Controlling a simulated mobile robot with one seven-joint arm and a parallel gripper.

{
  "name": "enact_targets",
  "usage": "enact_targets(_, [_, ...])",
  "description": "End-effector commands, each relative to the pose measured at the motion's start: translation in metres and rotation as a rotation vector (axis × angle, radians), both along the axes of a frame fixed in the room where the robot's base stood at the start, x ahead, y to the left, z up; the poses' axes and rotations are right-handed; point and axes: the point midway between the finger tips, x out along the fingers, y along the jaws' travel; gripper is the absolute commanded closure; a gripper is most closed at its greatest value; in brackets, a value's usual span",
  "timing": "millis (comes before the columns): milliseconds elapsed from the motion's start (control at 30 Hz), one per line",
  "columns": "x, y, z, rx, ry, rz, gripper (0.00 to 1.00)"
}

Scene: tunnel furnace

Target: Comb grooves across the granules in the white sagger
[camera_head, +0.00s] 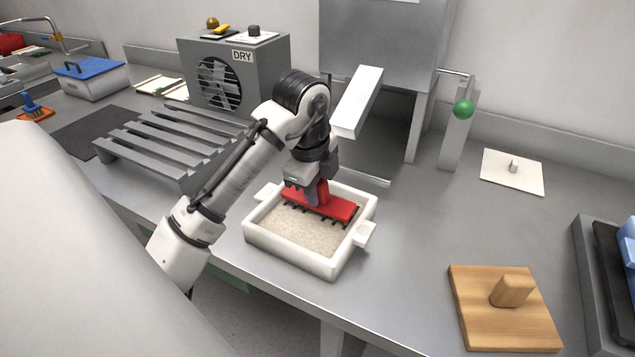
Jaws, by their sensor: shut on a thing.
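The white sagger (286,259) is an open box with side lugs on the metal bench near the front edge. Pale granules (300,229) fill its floor; I cannot make out clear grooves in them. A red comb (337,207) with dark teeth lies across the far part of the sagger, teeth down at the granules. My gripper (313,195) is shut on the comb's red grip from above. The granules behind the comb are hidden by it and by my gripper.
A slatted grey rack (160,146) stands left, before the DRY fan box (237,75). The grey furnace housing (385,40) is behind the sagger. A wooden board with a handle (480,307) lies right. Bare bench (425,215) lies between.

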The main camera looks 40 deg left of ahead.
Motion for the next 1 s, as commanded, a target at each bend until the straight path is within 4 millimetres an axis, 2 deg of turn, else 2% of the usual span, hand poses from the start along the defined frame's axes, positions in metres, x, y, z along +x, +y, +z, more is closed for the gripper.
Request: enact_targets(1000, [-0.0096,-0.0019,0.0055,-0.035,0.179,0.000,0.98])
